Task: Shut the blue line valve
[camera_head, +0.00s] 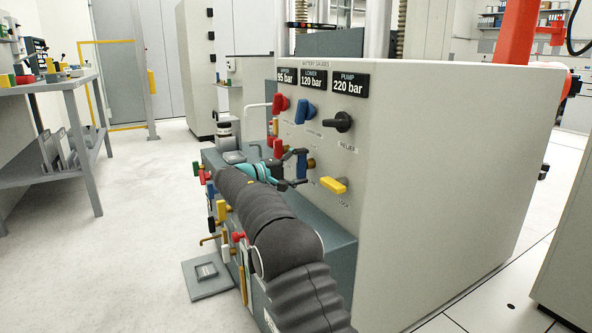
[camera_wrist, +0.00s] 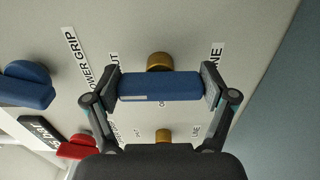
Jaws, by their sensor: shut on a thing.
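The blue line valve handle (camera_wrist: 160,88) is a blue bar in front of a brass hub (camera_wrist: 159,61) on the grey panel. In the wrist view it lies crosswise, with a finger pad of my gripper (camera_wrist: 161,85) against each end. In the head view the blue handle (camera_head: 303,164) stands roughly upright low on the panel face, partly hidden by my gripper (camera_head: 296,167). The label beside it is partly covered, with only parts of words such as "LINE" readable.
A larger blue knob (camera_wrist: 28,85) and a red handle (camera_wrist: 76,146) sit close by. The panel also carries a red knob (camera_head: 279,104), a black knob (camera_head: 338,122) and a yellow lever (camera_head: 334,185).

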